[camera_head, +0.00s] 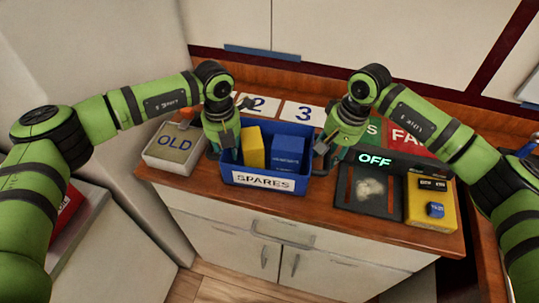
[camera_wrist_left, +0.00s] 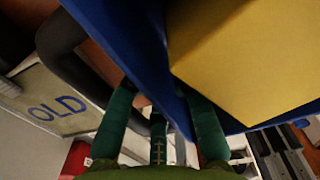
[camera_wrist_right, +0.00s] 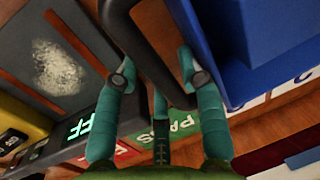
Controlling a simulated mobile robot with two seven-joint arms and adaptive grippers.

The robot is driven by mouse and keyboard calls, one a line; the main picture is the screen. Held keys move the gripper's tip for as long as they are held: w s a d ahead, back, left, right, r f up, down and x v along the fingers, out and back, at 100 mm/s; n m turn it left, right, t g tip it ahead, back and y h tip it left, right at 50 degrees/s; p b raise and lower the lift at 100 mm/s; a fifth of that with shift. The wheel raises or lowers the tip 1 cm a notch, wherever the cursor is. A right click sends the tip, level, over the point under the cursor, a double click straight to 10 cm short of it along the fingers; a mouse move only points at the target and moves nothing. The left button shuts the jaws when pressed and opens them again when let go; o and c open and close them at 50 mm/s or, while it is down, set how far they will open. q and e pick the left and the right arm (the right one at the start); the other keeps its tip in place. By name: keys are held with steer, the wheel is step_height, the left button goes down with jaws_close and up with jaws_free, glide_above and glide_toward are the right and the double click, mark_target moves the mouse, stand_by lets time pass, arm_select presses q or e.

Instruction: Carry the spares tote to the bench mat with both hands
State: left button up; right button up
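The blue spares tote (camera_head: 228,176) stands on the wooden counter, its SPARES label facing front. A yellow block (camera_head: 253,148) and a blue block (camera_head: 290,152) are inside. My left gripper (camera_head: 227,152) is at the tote's left end. In the left wrist view, its fingers are apart, near the blue wall (camera_wrist_left: 125,40) and dark handle (camera_wrist_left: 62,55). My right gripper (camera_head: 328,150) is at the right end. In the right wrist view, its spread fingers have the dark handle (camera_wrist_right: 150,50) between them; firm contact is not clear. I cannot identify the bench mat with certainty.
A grey OLD bin (camera_head: 172,148) stands left of the tote. Number cards (camera_head: 303,113) and red and green areas lie behind.

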arm_select(q)
jaws_close()
arm_select(e)
steer(key=c, duration=0.6)
jaws_close()
arm_select(q)
steer(key=shift+w+r, duration=0.15)
steer(key=shift+r, duration=0.05)
arm_select(e)
steer(key=shift+w+r, duration=0.1)
steer(key=shift+r, duration=0.15)
